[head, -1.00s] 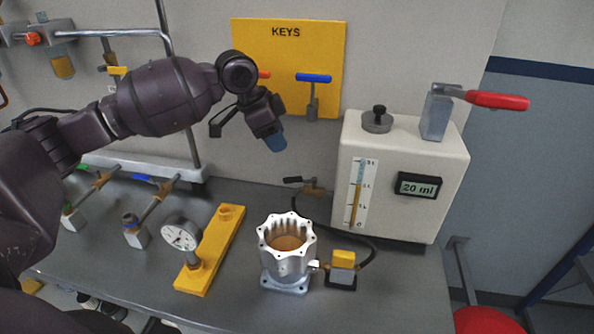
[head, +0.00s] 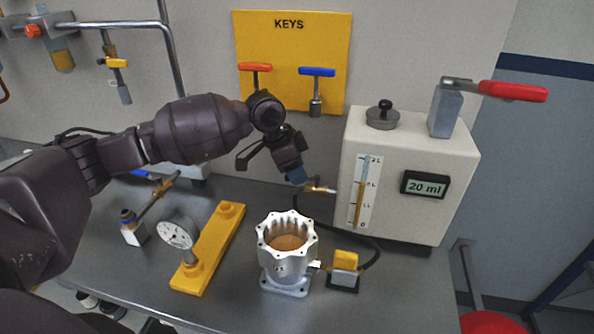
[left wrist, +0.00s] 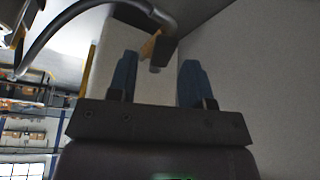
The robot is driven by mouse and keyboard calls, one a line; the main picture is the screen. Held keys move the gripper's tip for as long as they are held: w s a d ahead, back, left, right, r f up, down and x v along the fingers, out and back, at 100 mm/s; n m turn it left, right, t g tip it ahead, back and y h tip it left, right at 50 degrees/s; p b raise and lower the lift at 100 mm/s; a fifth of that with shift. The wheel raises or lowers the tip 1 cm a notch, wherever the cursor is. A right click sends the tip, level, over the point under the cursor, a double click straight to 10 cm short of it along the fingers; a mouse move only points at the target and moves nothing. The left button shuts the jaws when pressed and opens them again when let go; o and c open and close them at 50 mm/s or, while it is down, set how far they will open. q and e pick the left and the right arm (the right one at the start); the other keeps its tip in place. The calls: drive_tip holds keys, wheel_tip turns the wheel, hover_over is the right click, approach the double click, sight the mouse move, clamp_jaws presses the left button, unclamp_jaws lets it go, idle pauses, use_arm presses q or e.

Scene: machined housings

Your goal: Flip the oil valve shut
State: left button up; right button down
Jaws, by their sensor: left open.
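The oil valve (head: 320,188) is a small brass fitting at the lower left side of the white oil unit (head: 405,150). Its black lever is hidden behind my left gripper (head: 297,176) in the head view. The left gripper is open, with blue fingertips right beside the valve. In the left wrist view, the brass valve (left wrist: 151,46) and a dark piece beside it show beyond and between the fingertips. I cannot tell if a finger touches the lever. The unit's display (head: 425,186) reads 20 ml. My right gripper is out of view.
A silver housing (head: 287,262) with amber-brown inside stands in front, linked to a yellow-topped fitting (head: 344,262) and a black hose. A yellow bar (head: 213,250) with a dial gauge (head: 179,234) lies left. A yellow keys board (head: 290,45) hangs behind.

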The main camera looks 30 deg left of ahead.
use_arm(q)
drive_tip(key=shift+d+f, duration=0.1)
drive_tip(key=shift+f, duration=0.05)
clamp_jaws()
drive_tip(key=shift+w, duration=0.1)
idle(0.4)
